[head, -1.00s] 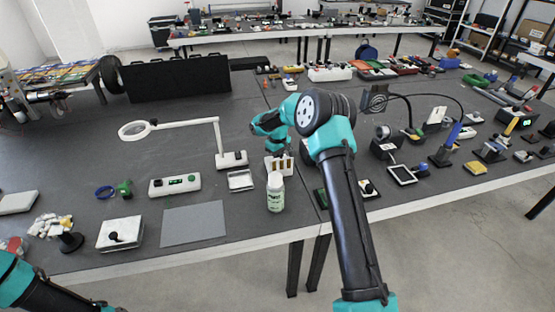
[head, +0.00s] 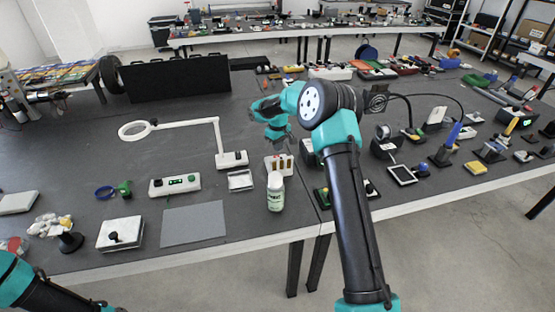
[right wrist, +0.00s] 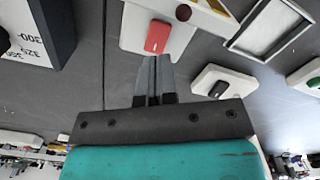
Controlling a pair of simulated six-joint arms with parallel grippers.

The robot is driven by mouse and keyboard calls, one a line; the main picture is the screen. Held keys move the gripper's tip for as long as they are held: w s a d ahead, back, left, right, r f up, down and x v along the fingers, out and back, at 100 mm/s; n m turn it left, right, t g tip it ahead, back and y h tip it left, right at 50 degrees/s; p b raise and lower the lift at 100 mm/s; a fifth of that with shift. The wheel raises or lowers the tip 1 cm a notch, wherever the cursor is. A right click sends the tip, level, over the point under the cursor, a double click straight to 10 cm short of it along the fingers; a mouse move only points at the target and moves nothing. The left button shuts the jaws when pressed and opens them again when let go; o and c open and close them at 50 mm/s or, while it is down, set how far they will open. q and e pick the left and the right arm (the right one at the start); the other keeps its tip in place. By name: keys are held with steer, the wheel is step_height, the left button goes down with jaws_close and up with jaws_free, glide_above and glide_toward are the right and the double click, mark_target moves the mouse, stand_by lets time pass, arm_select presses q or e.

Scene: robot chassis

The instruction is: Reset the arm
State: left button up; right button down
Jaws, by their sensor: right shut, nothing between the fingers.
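My right arm reaches over the workbench (head: 130,200) from the lower right. Its teal gripper (head: 287,148) hangs above the bench, behind the white rack (head: 272,165) and the white bottle (head: 275,192). In the right wrist view the two dark fingers (right wrist: 154,70) are together with nothing between them. Their tips point at a white block with a red switch (right wrist: 158,37); I cannot tell the height between them. Only a teal and black part of my left arm shows at the lower left of the head view; its gripper is out of the picture.
A magnifier lamp (head: 218,140), a small metal tray (head: 240,180) and a white box with green lights (head: 175,185) stand left of the gripper. Meters and tools crowd the right side. A grey mat (head: 193,224) lies bare at the front.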

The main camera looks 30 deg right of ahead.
steer(key=shift+r, duration=0.6)
steer(key=shift+s, duration=0.1)
